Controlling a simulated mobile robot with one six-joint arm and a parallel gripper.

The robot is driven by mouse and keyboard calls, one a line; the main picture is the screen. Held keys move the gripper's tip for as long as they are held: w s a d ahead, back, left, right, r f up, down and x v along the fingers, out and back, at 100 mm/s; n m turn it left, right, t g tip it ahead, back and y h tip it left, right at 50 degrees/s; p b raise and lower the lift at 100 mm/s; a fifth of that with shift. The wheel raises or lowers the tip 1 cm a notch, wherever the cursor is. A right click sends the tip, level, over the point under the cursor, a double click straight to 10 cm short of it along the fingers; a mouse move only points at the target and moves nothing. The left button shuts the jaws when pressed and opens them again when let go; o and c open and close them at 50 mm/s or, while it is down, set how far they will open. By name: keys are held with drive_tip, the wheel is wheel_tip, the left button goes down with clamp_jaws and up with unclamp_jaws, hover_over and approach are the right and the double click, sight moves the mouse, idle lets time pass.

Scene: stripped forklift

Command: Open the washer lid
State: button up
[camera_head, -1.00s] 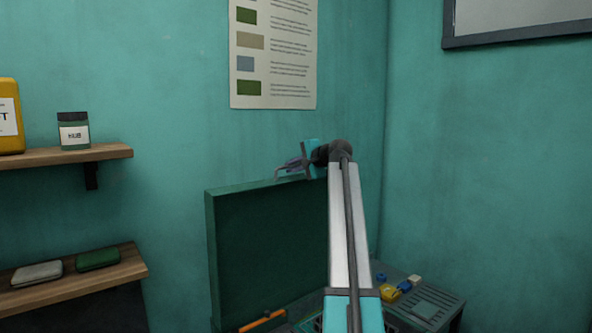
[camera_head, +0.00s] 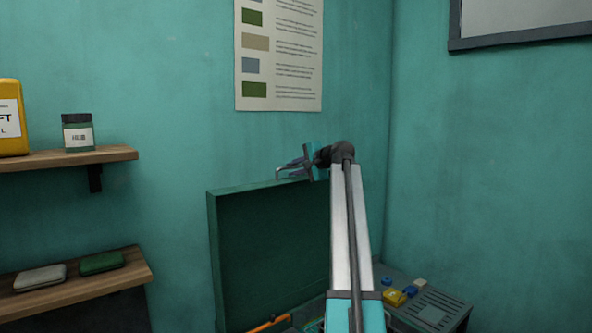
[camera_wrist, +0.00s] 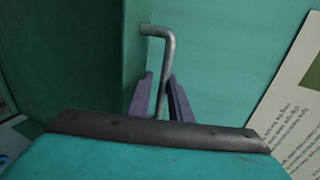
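The dark green washer lid (camera_head: 265,245) stands upright, swung open, against the teal wall in the head view. It also fills the left side of the wrist view (camera_wrist: 75,55). A bent grey metal handle (camera_wrist: 158,31) sticks out from the lid; its end shows at the lid's top edge in the head view (camera_head: 280,173). My gripper (camera_head: 292,167) is at that top edge. In the wrist view, its two purple fingers (camera_wrist: 160,77) stand apart with the handle's rod between them, nearer the right finger. The lower end of the rod is hidden behind my gripper's body.
An orange bar (camera_head: 268,323) lies below the lid. Wooden shelves (camera_head: 75,157) with containers are at left. A poster (camera_head: 280,55) hangs on the wall above.

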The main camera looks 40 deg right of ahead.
drive_tip(key=shift+s, duration=0.15)
drive_tip(key=shift+s+r+b, duration=0.15)
drive_tip(key=shift+s+b, duration=0.2)
drive_tip(key=shift+s, duration=0.2)
drive_tip(key=b+v, duration=0.4)
drive_tip(key=v, duration=0.8)
drive_tip(key=shift+s+r, duration=0.2)
